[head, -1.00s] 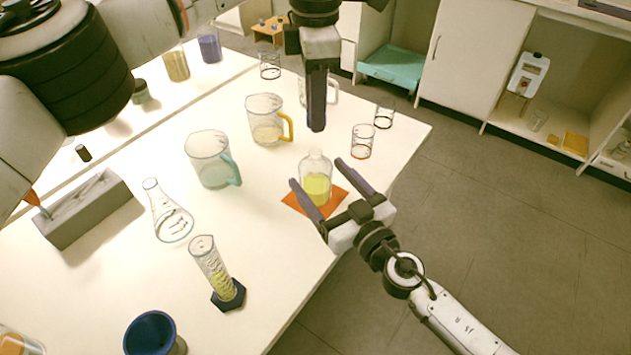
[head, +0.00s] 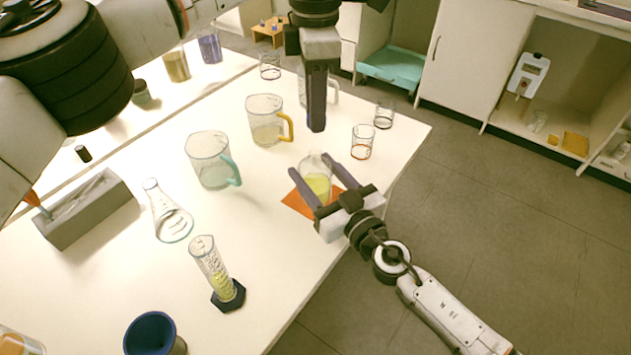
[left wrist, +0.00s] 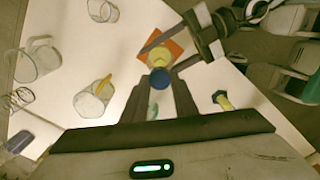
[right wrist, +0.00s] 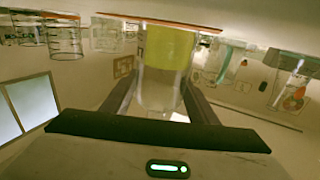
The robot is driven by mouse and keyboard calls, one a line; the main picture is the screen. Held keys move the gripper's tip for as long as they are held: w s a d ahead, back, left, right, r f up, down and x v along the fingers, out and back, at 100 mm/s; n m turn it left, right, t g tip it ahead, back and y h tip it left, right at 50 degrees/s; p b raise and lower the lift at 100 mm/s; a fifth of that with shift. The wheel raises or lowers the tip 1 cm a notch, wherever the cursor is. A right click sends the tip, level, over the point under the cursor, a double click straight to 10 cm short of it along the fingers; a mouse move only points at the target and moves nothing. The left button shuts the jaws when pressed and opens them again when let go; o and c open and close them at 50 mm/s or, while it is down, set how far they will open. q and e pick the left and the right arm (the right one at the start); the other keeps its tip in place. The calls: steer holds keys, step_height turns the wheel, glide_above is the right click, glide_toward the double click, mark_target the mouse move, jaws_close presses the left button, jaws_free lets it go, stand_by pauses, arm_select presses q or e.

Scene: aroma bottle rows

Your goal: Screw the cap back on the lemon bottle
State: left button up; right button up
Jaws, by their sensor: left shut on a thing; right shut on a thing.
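The lemon bottle (head: 317,186) is clear glass with yellow liquid and no cap on its neck. It stands upright on an orange mat (head: 293,204) near the table's right edge. My right gripper (head: 313,166) is shut on the bottle, a finger on each side; the right wrist view shows the glass (right wrist: 158,95) between the fingers. My left gripper (head: 317,126) points down above the bottle. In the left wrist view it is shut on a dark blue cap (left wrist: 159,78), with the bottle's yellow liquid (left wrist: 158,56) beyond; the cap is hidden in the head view.
A yellow-handled beaker (head: 266,122), a teal-handled beaker (head: 208,162) and a small orange-marked glass (head: 362,142) stand around the bottle. A flask (head: 170,218) and a graduated cylinder (head: 214,268) stand at the front left. The table edge (head: 345,262) is close on the right.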

mark_target(315, 177)
arm_select(q)
steer(key=shift+a+f, duration=0.1)
steer(key=shift+f, duration=2.4)
steer(key=shift+f, duration=0.85)
steer(key=shift+f, duration=0.55)
steer(key=m, duration=2.6)
steer(key=shift+d+f, duration=0.1)
steer(key=shift+d, duration=0.1)
